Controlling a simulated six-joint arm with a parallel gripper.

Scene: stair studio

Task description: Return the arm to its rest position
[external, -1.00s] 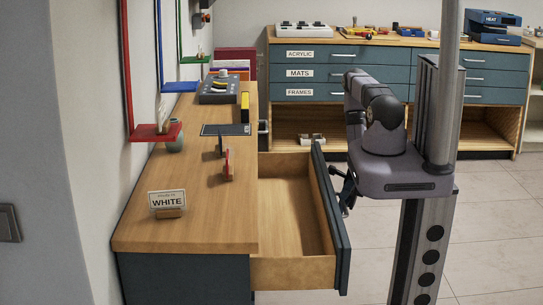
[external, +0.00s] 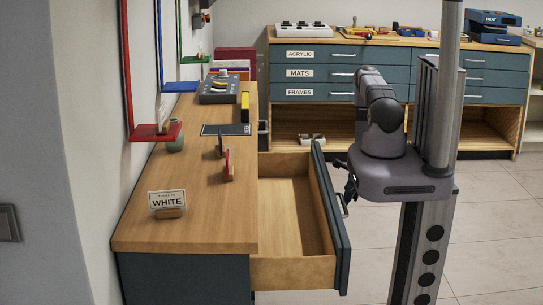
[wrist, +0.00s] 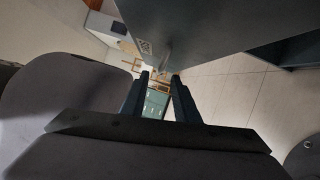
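My arm (external: 380,110) stands on its column right of the open drawer. My gripper (external: 350,186) hangs low beside the outer face of the drawer front (external: 329,215), close to the drawer handle (external: 344,206). The arm body hides part of it. In the wrist view, my gripper (wrist: 161,76) shows two dark fingers spread apart with nothing between them. The drawer front (wrist: 215,30) fills the top of that view, and its handle (wrist: 166,55) shows beyond the fingertips. The gripper looks clear of the handle, though the exact gap is hard to tell.
The drawer (external: 290,215) is pulled out from the wooden counter (external: 195,220) and looks empty. A WHITE sign (external: 167,203) and several small items stand on the counter. A labelled cabinet (external: 330,80) stands at the back. The floor (external: 490,230) at right is clear.

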